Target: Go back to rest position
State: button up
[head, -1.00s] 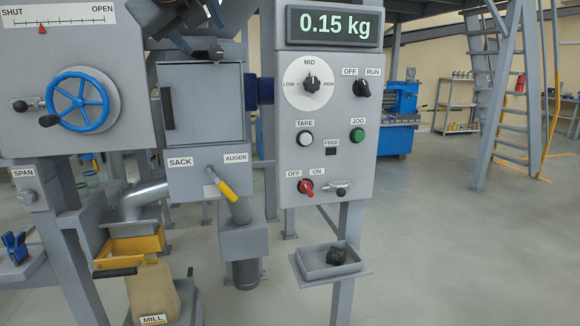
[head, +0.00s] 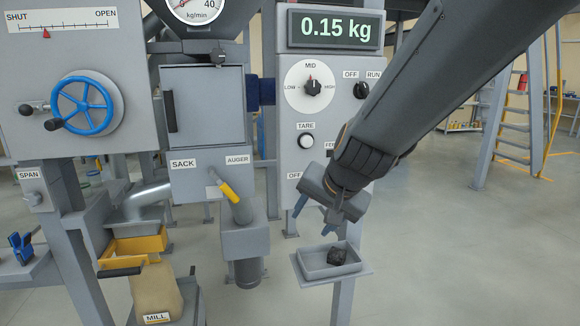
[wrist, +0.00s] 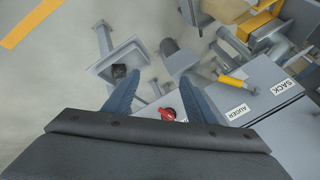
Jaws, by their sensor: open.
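My gripper (head: 313,216) is in front of the lower part of the grey control panel (head: 287,170), above the small tray. Its two blue fingers stand apart with nothing between them; they also show in the wrist view (wrist: 160,98). In the wrist view the red switch knob (wrist: 167,114) shows between the fingers, farther off.
A yellow-handled lever (head: 229,191), a blue handwheel (head: 84,106) and a sack (head: 157,288) are to the left.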

jog(key=s+d+f+n+g+h, duration=0.1)
jog(key=s+d+f+n+g, duration=0.1)
jog(key=s+d+f, duration=0.3)
jog(key=s+d+f+n+g+h, duration=0.2)
jog(key=s+d+f+g, duration=0.2)
jog(key=s+d, duration=0.5)
jog(key=s+f, duration=0.2)
jog(key=s, duration=0.2)
jog(key=shift+s+n+g, duration=0.3)
jog(key=shift+n, duration=0.1)
